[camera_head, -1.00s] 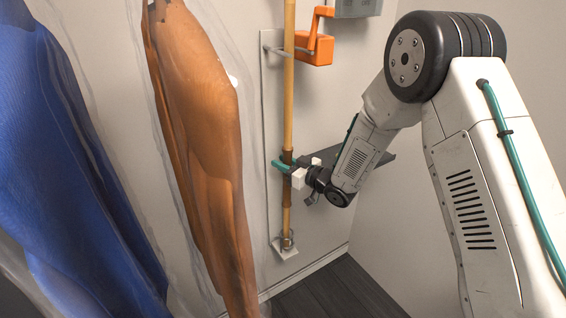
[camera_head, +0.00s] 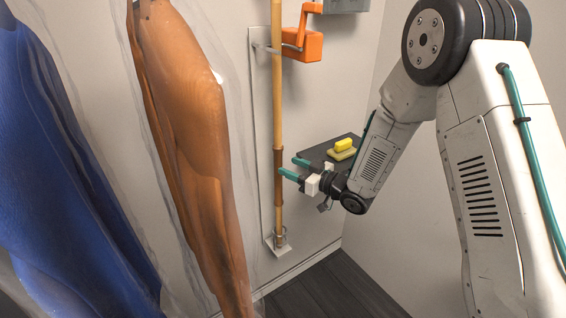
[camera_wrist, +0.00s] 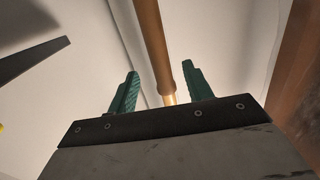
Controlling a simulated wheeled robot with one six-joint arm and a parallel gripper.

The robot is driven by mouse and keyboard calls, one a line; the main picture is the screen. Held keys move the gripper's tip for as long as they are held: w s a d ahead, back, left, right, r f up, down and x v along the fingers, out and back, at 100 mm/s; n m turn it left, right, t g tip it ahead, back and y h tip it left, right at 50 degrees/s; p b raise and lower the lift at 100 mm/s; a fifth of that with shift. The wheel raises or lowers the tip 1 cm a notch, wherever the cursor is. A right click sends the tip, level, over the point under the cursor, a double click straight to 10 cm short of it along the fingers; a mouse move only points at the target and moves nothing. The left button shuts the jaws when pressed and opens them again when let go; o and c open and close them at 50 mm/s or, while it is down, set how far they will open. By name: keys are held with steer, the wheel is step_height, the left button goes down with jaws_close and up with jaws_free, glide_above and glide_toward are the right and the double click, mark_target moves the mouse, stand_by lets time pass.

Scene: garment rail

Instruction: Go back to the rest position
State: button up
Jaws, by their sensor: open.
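My gripper (camera_head: 291,168) is open, with green fingers apart and nothing held between them. In the head view it is just right of the upright wooden pole (camera_head: 278,110), near the pole's dark brown sleeve. In the wrist view the pole (camera_wrist: 152,45) stands beyond the fingertips, between the two green fingers (camera_wrist: 158,82). The pole's lower end rests in a small bracket on the wall plate, and its upper part is at a metal hook. The fingers look clear of the pole.
A dark shelf (camera_head: 315,153) carries a yellow block (camera_head: 343,145) on a yellowish base, behind my gripper. An orange crank box (camera_head: 303,46) is on the wall above. Bagged orange (camera_head: 190,110) and blue (camera_head: 60,150) garments hang left. Dark floor (camera_head: 330,290) shows below.

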steer(key=d+r+m+t+h, duration=0.1)
steer(key=d+r+m+h, duration=0.2)
steer(key=d+r+h, duration=0.8)
steer(key=s+d+r+m+g+h, duration=0.2)
steer(key=s+d+r+m, duration=0.15)
steer(key=s+d, duration=0.45)
steer(key=s+d+r+m+g, duration=0.2)
steer(key=s+g, duration=0.2)
steer(key=s, duration=1.2)
steer(key=s+d+r+m+g, duration=0.2)
steer(key=s+g, duration=0.2)
steer(key=s, duration=1.3)
steer(key=shift+d+r+g+h, duration=0.15)
steer(key=shift+r+g+h, duration=0.15)
steer(key=shift+h, duration=0.1)
steer(key=shift+w, duration=0.1)
